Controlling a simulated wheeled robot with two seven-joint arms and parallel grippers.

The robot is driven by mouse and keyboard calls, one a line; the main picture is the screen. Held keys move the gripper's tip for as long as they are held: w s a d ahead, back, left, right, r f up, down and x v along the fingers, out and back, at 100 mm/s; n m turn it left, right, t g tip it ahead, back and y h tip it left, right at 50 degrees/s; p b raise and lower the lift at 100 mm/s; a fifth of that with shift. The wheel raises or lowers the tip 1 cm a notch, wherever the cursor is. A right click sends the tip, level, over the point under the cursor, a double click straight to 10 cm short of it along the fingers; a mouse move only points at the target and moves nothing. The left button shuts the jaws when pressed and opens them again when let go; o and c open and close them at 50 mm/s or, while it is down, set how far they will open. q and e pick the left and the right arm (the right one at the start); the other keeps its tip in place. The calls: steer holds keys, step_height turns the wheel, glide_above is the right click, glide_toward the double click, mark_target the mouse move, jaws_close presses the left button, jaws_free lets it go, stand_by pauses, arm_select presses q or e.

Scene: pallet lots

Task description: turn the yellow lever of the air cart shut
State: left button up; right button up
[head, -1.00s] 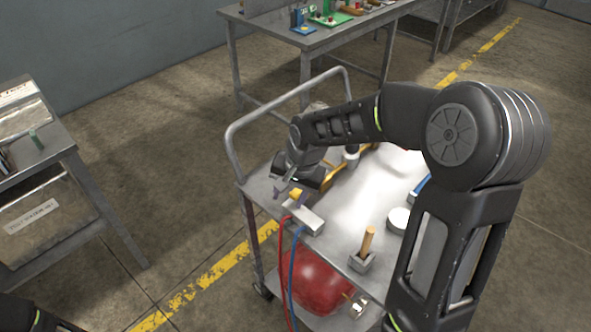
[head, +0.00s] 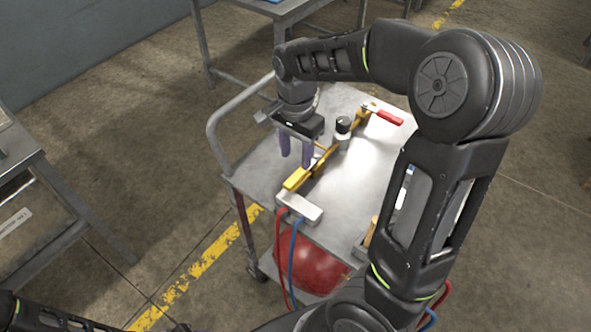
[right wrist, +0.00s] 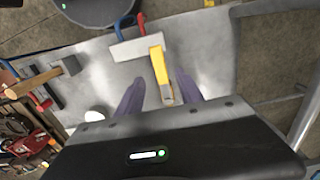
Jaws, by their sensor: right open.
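The yellow lever (head: 298,178) sits on a silver valve block (head: 302,209) at the near left corner of the air cart's top (head: 252,176). Red and blue hoses hang from the block. In the right wrist view the lever (right wrist: 158,66) points from the block (right wrist: 135,48) toward my gripper. My right gripper (head: 295,152) is open, its purple fingers pointing down just behind the lever in the head view. In the right wrist view the lever's end appears between the fingers (right wrist: 160,82); contact cannot be told. My left gripper is not in view.
The cart's push rail (head: 215,140) is at left. A red tank (head: 312,266) is below. A bench (head: 60,200) stands left.

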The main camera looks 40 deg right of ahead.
mark_target(296, 176)
step_height(296, 176, down, 7)
steer(key=shift+r, duration=0.1)
steer(key=shift+c, duration=0.3)
jaws_close()
stand_by(0.4)
stand_by(0.9)
